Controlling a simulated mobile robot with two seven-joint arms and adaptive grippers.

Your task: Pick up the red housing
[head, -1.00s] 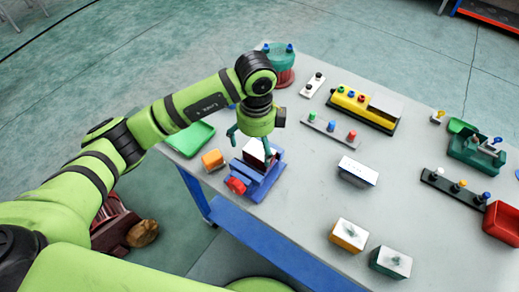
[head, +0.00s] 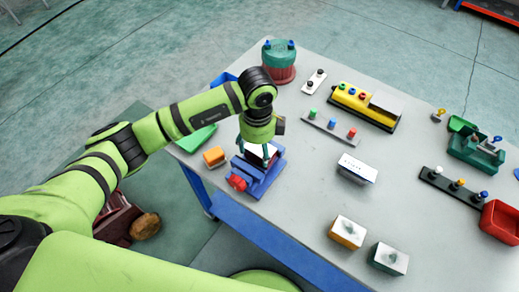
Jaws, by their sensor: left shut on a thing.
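The red housing (head: 262,150), a small block with a pale top, sits in the blue vise (head: 262,180) near the table's left edge. Its sides are mostly hidden by the vise and my fingers, so little of its red shows. My left gripper (head: 254,153) points down over the vise, with its teal fingers shut on the housing from both sides. The housing is still at the vise, and I cannot tell whether it is clear of the jaws. My right gripper is not in view.
A red knob (head: 237,183) is on the vise's front. An orange block (head: 214,157) and a green tray (head: 196,138) lie left of it.

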